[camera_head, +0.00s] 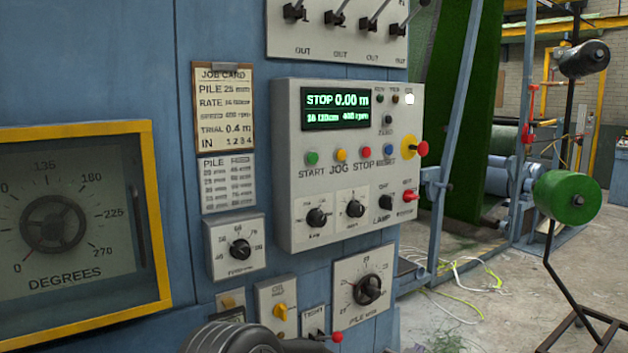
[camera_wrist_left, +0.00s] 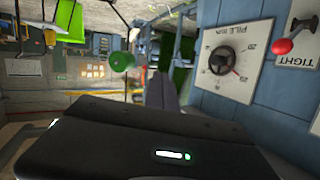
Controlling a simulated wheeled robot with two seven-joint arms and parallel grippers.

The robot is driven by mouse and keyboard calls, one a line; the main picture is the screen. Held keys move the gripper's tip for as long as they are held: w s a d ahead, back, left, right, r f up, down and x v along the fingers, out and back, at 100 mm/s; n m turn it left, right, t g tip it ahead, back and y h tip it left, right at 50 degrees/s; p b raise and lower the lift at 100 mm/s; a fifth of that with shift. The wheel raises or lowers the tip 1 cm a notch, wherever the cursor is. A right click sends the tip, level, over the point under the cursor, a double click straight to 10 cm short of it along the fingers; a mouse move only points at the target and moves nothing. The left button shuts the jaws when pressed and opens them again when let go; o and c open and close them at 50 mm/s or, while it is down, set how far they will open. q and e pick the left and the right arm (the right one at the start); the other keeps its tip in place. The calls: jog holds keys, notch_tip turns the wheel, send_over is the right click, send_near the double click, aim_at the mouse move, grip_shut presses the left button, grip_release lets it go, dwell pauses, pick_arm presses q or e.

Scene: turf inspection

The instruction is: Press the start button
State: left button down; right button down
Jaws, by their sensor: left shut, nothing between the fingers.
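The green start button (camera_head: 312,157) is at the left of the button row on the grey control panel (camera_head: 290,230), above the printed word START. The panel's display (camera_head: 335,109) reads STOP 0.00 m. My left gripper (camera_head: 300,345) is at the bottom edge of the head view, well below the start button and apart from it. In the left wrist view its fingers (camera_wrist_left: 160,88) are together with nothing between them. The start button does not show in the wrist view. My right gripper is in neither view.
Yellow, red and blue buttons stand right of the start button, with a red mushroom knob (camera_head: 421,149) farther right. A pile dial (camera_head: 368,288) and a red-knobbed lever (camera_head: 337,337) are near my left gripper. A yellow-framed degrees gauge (camera_head: 100,283) is at left.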

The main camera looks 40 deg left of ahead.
aim_at(312, 158)
pick_arm(q)
jog(key=s+a+r+n+t+y, duration=0.1)
jog(key=a+r+y, duration=0.3)
jog(key=r, duration=0.9)
jog(key=s+a+r+n+t+y, duration=0.1)
jog(key=s+a+r+y, duration=0.2)
jog(key=r, duration=1.1)
jog(key=s+a+r+n+t+y+p, duration=0.1)
jog(key=s+a+r+n+t+y, duration=0.1)
jog(key=a+r, duration=0.6)
notch_tip(312, 158, up, 6)
jog(key=s+y, duration=0.1)
jog(key=y, duration=0.1)
jog(key=shift+a+r+y, duration=0.15)
jog(key=shift+a+y, duration=0.15)
jog(key=shift+a, duration=0.05)
jog(key=shift+w, duration=0.1)
jog(key=shift+w+a+p, duration=0.3)
jog(key=shift+w+a, duration=0.1)
jog(key=shift+a, duration=1)
jog(key=shift+w+a+p, duration=0.25)
jog(key=shift+w+a, duration=0.2)
jog(key=shift+a, duration=1)
jog(key=shift+w+a+p, duration=0.3)
jog(key=shift+w+a, duration=0.1)
jog(key=shift+a, duration=1)
jog(key=shift+a, duration=0.15)
jog(key=shift+w+a, duration=0.15)
jog(key=shift+a, duration=0.1)
